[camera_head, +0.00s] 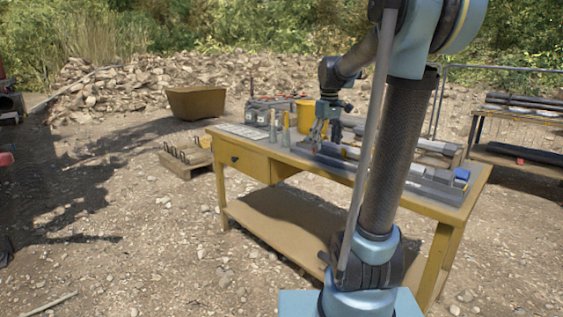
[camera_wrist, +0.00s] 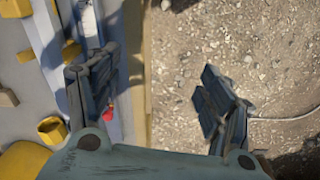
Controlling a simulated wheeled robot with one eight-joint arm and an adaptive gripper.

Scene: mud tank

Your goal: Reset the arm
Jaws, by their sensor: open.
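My gripper (camera_head: 322,126) is over the table near its front edge in the head view. In the wrist view its two dark fingers (camera_wrist: 155,105) stand wide apart with nothing between them. The left finger is over the table side and the right finger shows against the gravel. My arm reaches from the lower right of the head view up and across to the table, and hides part of the tabletop.
The yellow wooden table (camera_head: 245,175) carries bottles (camera_head: 285,130), a yellow bucket (camera_head: 306,112) and grey metal rails (camera_head: 425,185). A rack with pipes (camera_head: 525,153) is at right. Gravel at left is open.

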